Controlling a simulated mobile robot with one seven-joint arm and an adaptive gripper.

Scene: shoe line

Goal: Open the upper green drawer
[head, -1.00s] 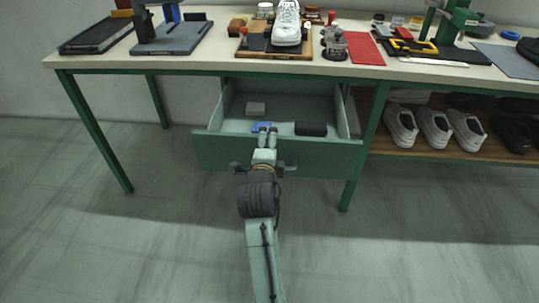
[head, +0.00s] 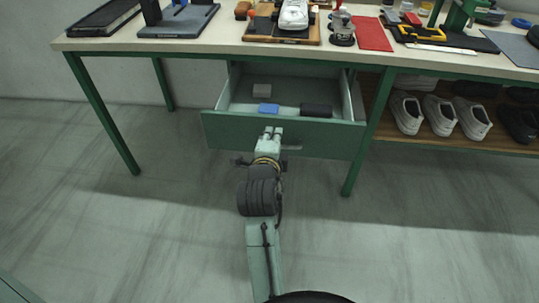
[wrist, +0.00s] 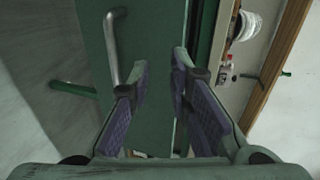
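The green drawer (head: 232,131) under the workbench stands pulled out, its inside visible from above. It holds a blue item (head: 268,108), a dark block (head: 316,111) and a small grey block (head: 261,90). Its metal bar handle (head: 292,148) is on the front face, partly hidden by my gripper (head: 272,132). In the wrist view the handle (wrist: 115,48) lies left of both fingers, outside the gap. My gripper (wrist: 161,78) is open and empty, its purple-padded fingers apart in front of the green drawer front. Whether a fingertip touches the drawer front cannot be told.
The workbench top (head: 225,47) carries a shoe (head: 293,15), a red mat (head: 373,34) and tools. A green table leg (head: 365,150) stands right of the drawer. White shoes (head: 440,115) sit on a wooden shelf at right. The floor before the drawer is clear.

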